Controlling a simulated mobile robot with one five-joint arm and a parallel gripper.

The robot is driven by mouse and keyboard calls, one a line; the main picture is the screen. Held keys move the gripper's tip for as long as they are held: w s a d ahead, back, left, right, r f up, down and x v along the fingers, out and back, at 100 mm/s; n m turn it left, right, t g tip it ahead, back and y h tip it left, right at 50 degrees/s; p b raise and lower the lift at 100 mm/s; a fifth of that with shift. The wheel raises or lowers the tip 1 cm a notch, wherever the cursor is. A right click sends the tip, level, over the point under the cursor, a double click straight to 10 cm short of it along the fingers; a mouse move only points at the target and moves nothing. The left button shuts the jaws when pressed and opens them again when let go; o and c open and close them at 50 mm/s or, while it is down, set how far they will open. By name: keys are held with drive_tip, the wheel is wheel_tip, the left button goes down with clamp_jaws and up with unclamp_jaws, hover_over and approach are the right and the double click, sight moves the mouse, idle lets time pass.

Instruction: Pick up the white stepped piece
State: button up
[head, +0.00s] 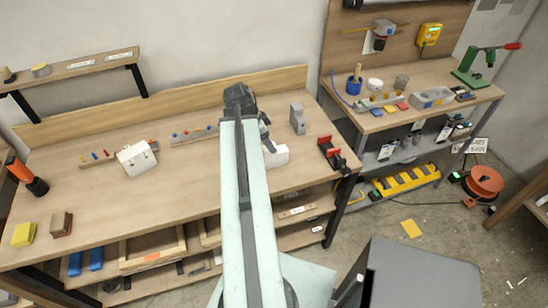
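A white block (278,156) that looks stepped lies on the workbench (200,195), just right of my arm. My arm covers its left side, so its full shape is hidden. My gripper (267,138) is mostly behind my arm; a dark part of it shows at the block's upper left edge. I cannot tell whether it touches the block or whether its fingers are open or shut.
A white box with a handle (137,158) stands left on the bench. A grey stepped block (298,119) and a red-and-black vise (331,153) stand to the right. Peg strips (193,134) lie behind. The front middle of the bench is clear.

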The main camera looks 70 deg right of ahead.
sight(275, 155)
drive_tip(key=b+x, duration=0.4)
drive_tip(key=x, duration=0.2)
drive_tip(key=shift+d+f+b, duration=0.1)
drive_tip(key=shift+d+b, duration=0.15)
drive_tip(key=shift+b, duration=0.15)
drive_tip(key=shift+r, duration=0.2)
drive_tip(key=shift+c, duration=0.3)
clamp_jaws()
